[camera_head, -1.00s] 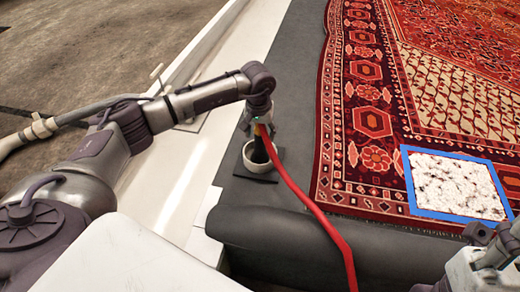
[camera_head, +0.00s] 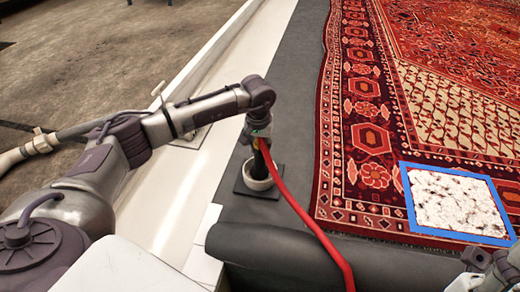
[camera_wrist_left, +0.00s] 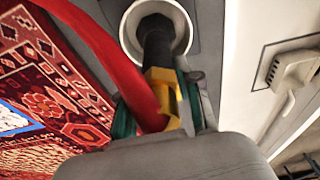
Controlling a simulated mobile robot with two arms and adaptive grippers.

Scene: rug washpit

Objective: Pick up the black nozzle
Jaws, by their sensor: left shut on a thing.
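The black nozzle (camera_wrist_left: 157,45) has a yellow collar and a red hose (camera_head: 300,210). In the left wrist view its tip points into a round white cup (camera_wrist_left: 184,27). In the head view the nozzle (camera_head: 268,160) stands over the cup (camera_head: 258,183), its lower end at or inside the rim; the exact depth is hidden. My left gripper (camera_head: 260,140) is shut on the nozzle at the yellow collar, with fingers on both sides in the wrist view (camera_wrist_left: 165,108). My right gripper (camera_head: 490,272) shows only in part at the lower right corner, and its jaws are unclear.
The cup stands on a dark square base on a grey mat (camera_head: 228,195). A red patterned rug (camera_head: 365,140) lies to the right, with a blue-framed white speckled patch (camera_head: 408,190). A rolled grey edge (camera_head: 270,248) lies in front. A white ledge (camera_head: 195,165) runs along the left.

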